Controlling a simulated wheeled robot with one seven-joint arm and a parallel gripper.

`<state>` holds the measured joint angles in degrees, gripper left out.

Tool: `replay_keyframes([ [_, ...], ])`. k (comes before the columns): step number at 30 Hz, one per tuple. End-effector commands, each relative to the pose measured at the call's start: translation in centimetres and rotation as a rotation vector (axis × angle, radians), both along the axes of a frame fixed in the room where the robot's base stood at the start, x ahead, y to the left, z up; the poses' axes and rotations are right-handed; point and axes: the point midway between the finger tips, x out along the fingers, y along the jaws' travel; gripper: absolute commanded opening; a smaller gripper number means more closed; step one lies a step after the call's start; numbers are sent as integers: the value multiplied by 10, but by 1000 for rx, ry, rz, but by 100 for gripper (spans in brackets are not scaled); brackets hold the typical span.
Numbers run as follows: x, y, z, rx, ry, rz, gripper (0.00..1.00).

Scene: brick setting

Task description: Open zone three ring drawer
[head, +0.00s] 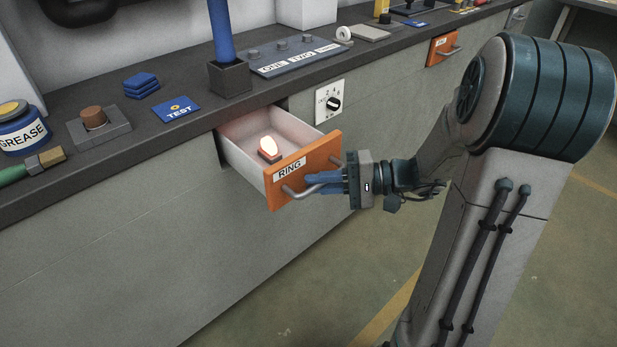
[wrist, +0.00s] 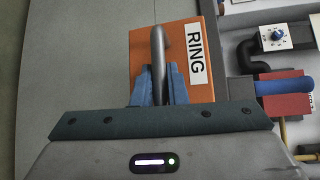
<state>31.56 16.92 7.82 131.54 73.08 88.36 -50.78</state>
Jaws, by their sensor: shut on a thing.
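The orange-fronted drawer labelled RING (head: 305,168) stands pulled out from the grey bench front in the head view. Its white interior shows, with a small lit lamp (head: 268,149) on a dark base inside. My gripper (head: 312,184) is shut on the grey bar handle (head: 291,192) of this drawer. In the wrist view the blue fingers (wrist: 158,84) close around the handle (wrist: 158,55), in front of the orange drawer face (wrist: 142,50) with its RING label (wrist: 196,53).
A dial panel (head: 331,102) is on the bench front right of the drawer. Another orange drawer front (head: 442,48) is farther right, shut. The worktop holds a blue TEST card (head: 177,109), a grease jar (head: 22,128) and a labelled ONE, TWO panel (head: 290,57). The floor in front is clear.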

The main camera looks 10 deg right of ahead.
Motion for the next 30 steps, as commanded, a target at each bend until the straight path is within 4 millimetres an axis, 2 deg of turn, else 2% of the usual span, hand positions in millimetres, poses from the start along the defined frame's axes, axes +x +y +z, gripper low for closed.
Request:
replay_keyframes([
  [14, -2, -2, 0, -1, -2, -1, 0],
  [15, -1, -2, 0, -1, -2, -1, 24],
  [16, -2, -2, 0, -1, -2, 0, 32],
  [17, -2, -2, 0, -1, -2, 0, 34],
  [26, -2, -3, 1, -1, -2, 2, 34],
  [30, -4, -17, 3, -1, -1, -2, 34],
])
